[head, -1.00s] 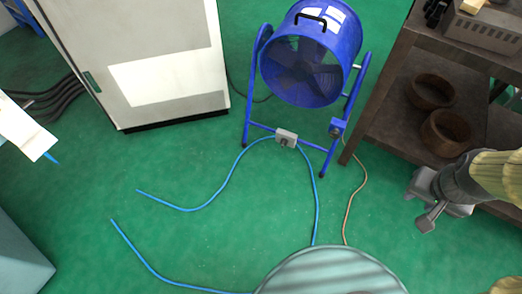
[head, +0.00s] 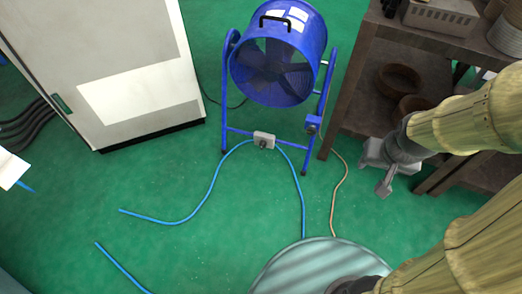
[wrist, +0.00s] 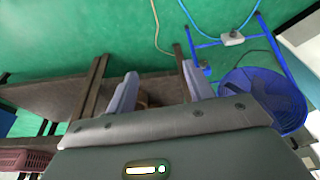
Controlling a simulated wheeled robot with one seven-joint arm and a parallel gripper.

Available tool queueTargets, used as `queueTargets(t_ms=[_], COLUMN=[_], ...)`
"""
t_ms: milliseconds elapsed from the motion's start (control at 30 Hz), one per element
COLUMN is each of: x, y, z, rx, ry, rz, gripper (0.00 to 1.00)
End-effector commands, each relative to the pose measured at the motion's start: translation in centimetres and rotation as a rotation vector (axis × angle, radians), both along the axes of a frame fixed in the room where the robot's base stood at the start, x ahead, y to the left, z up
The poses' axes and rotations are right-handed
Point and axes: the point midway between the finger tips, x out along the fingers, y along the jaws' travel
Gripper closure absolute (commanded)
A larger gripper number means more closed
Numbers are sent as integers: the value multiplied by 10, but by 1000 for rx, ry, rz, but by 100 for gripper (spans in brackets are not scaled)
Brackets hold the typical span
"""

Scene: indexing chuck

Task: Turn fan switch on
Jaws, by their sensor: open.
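The blue drum fan (head: 280,55) stands upright on its blue tubular stand on the green floor, in the upper middle of the head view. A small grey switch box (head: 264,141) with a dark knob sits on the stand's lower crossbar; it also shows in the wrist view (wrist: 232,39). A small blue box (head: 312,124) is on the stand's right leg. My gripper (head: 378,180) is right of the fan and apart from it, in front of the shelf. In the wrist view my gripper's two fingers (wrist: 162,92) are wide apart with nothing between them. The knob's setting cannot be told.
A brown shelf (head: 342,105) holding bowls (head: 400,80) stands right of the fan. A white cabinet (head: 120,60) stands to the left. A blue cable (head: 212,185) and a brown cord (head: 338,195) lie on the floor. Open green floor lies before the fan.

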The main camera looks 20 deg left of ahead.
Motion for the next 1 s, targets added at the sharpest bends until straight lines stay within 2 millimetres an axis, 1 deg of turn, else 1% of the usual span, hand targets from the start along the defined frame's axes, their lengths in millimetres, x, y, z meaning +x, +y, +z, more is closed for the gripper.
queueTargets(t_ms=[33, 67, 100, 167, 200, 267, 300, 367, 400, 467, 500, 567, 600, 733, 800, 867, 900, 967, 1000], x=[15, 25, 40, 63, 79, 101, 115, 134, 145, 161, 170, 182, 189, 206, 211, 213, 214, 213, 212], y=[9, 15, 25, 41, 54, 74, 87, 108, 123, 145, 159, 181, 196, 242, 265, 283, 294, 310, 320], z=[-13, -19, -27, -41, -51, -66, -76, -92, -102, -119, -130, -147, -158, -197, -219, -238, -250, -270, -283], rx=[4, 5, 9, 18, 25, 37, 45, 60, 69, 85, 96, 111, 122, 155, 170, 181, 187, 193, 197], ry=[-23, -41, -71, -121, -156, -211, -245, -298, -333, -384, -420, -473, -506, -617, -674, -723, -756, -802, -833], rz=[27, 45, 71, 112, 139, 179, 204, 237, 259, 287, 304, 326, 340, 369, 377, 379, 380, 375, 372], gripper=[48, 48, 48, 48, 48, 48, 48, 48, 48, 48, 48, 48, 48, 48, 48, 48, 48, 48, 48])
